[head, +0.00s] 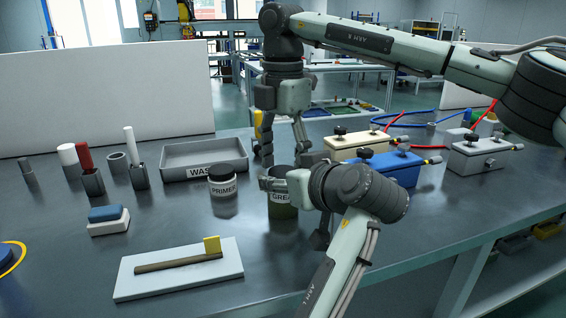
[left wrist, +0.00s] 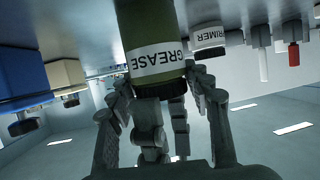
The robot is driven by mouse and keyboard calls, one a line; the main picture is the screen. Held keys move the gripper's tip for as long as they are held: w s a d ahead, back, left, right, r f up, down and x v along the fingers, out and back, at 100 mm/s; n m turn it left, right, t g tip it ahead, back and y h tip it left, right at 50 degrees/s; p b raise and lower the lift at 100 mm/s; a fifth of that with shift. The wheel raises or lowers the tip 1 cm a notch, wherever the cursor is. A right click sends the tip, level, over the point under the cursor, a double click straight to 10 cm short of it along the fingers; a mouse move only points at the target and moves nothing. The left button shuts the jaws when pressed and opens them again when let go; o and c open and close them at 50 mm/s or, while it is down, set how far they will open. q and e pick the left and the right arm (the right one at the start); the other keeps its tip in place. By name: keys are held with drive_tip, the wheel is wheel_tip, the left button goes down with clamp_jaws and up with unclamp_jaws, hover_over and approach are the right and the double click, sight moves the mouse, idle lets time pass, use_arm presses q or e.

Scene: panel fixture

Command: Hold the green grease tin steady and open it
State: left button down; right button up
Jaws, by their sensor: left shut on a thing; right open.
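The green grease tin (head: 283,211) stands upright on the grey bench, its label partly covered by my left gripper. In the left wrist view, which is upside down, the tin (left wrist: 145,30) shows its white GREASE label and a dark lid at its top end. My left gripper (head: 276,184) is shut around the tin near its upper part; its fingers (left wrist: 158,80) flank it in the wrist view. My right gripper (head: 285,157) points down above the tin with its fingers spread apart, around or just above the lid. Whether they touch the lid is hidden.
A primer jar (head: 222,181) stands close left of the tin, before a grey waste tray (head: 176,170). Blue (head: 401,175) and cream (head: 345,148) valve boxes stand to the right. A white board (head: 135,290) with a brown strip lies at front left.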

drive_tip(key=shift+r, duration=2.35)
drive_tip(key=shift+c, duration=0.4)
wheel_tip(320, 180, up, 2)
drive_tip(key=m, duration=0.2)
drive_tip(key=shift+a+m, duration=0.1)
drive_tip(key=shift+m, duration=0.2)
drive_tip(key=shift+r+m, duration=0.5)
drive_tip(key=shift+m, duration=0.3)
drive_tip(key=shift+f, duration=3.85)
drive_tip(key=c, duration=1.2)
drive_tip(key=n, duration=0.6)
drive_tip(key=shift+n, duration=0.3)
